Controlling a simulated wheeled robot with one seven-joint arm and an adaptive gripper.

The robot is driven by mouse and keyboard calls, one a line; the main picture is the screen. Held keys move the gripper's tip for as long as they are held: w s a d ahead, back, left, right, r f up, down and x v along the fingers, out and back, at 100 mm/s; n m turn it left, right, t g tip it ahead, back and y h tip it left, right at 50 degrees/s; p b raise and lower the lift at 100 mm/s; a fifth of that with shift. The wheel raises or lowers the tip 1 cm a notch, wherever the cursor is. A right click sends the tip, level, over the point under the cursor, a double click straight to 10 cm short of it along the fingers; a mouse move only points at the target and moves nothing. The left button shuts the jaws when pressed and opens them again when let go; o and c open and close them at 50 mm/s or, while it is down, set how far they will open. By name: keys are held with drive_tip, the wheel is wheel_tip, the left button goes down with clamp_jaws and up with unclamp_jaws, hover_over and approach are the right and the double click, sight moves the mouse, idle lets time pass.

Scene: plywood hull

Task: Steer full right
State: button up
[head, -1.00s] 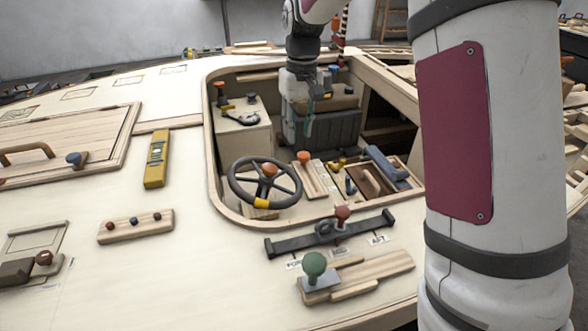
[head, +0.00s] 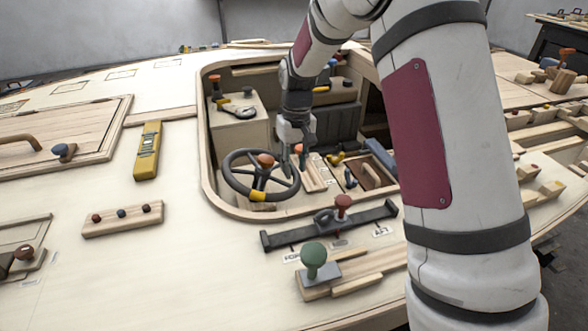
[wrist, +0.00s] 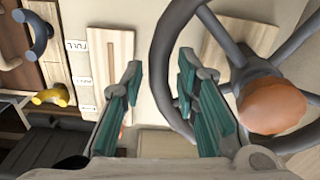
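The dark steering wheel (head: 236,190) sits at the near left of the cockpit opening, with an orange knob (head: 265,160) over its middle and a yellow mark (head: 258,196) on its near rim. In the wrist view the wheel (wrist: 160,50) fills the right side, with the orange knob (wrist: 272,105) large. My gripper (wrist: 160,80) is open and empty, its green-padded fingers apart. The wheel's left rim appears between the fingertips in that view, nearer the right finger; I cannot tell whether it touches. In the head view my gripper (head: 297,155) is at the wheel's right edge.
Blue (wrist: 40,35) and yellow (wrist: 52,97) handles stand farther left. The cockpit rim (head: 212,190) borders the wheel. A red-knobbed bar (head: 300,233) lies on the near deck.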

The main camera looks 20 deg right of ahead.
drive_tip(key=shift+f, duration=0.5)
clamp_jaws()
drive_tip(key=shift+s, duration=0.1)
